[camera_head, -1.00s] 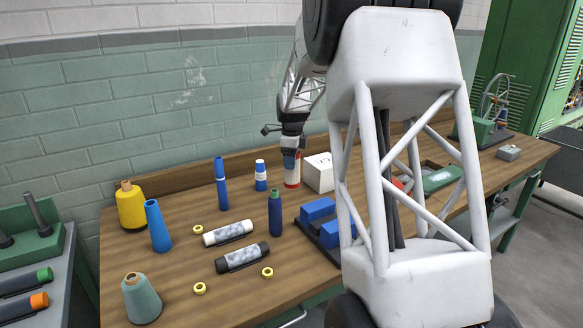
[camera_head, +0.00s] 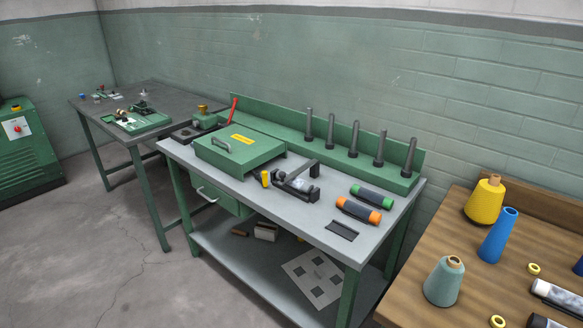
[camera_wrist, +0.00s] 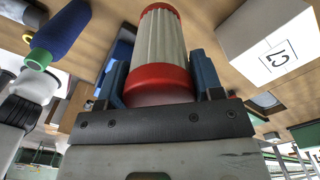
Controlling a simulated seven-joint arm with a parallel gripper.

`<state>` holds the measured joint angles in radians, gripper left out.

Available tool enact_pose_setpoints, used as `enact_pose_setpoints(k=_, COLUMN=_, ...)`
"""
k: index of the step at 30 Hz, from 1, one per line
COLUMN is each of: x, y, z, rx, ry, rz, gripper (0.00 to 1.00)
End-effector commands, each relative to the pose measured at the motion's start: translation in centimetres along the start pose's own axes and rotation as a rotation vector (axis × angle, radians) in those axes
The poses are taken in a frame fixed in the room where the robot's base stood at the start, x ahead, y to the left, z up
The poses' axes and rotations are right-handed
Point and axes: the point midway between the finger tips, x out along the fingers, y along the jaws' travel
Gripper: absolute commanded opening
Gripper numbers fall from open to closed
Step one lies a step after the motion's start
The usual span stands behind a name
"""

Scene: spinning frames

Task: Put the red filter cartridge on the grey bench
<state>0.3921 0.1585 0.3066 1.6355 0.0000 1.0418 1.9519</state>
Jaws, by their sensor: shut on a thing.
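The red filter cartridge (camera_wrist: 160,42) shows in the wrist view, a pale pleated cylinder with red end caps. My gripper (camera_wrist: 160,82) is shut on it near one red cap, with a blue-grey finger on either side. Whether the cartridge touches the wooden table behind it, I cannot tell. The grey bench (camera_head: 306,218) stands in the middle of the head view, with a grey top and green legs. My gripper and the cartridge are outside the head view.
A green box (camera_head: 235,150), a black cradle (camera_head: 296,183), green- and orange-ended rollers and a peg rack (camera_head: 345,150) occupy the bench. Its front right top is partly clear. The wooden table (camera_head: 415,300) holds cones. A white box (camera_wrist: 270,45) is beside the cartridge in the wrist view.

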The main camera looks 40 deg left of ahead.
Motion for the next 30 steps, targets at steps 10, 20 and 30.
enact_pose_setpoints(k=10, x=-5.4, y=0.0, z=0.0, rx=0.000, ry=-0.002, rz=-0.005, gripper=0.33)
enact_pose_setpoints(k=20, x=-10.8, y=0.6, z=1.0, rx=-0.018, ry=0.000, rz=0.001, gripper=0.33)
enact_pose_setpoints(k=30, x=-10.9, y=4.0, z=7.0, rx=-0.127, ry=-0.001, rz=-0.001, gripper=0.33)
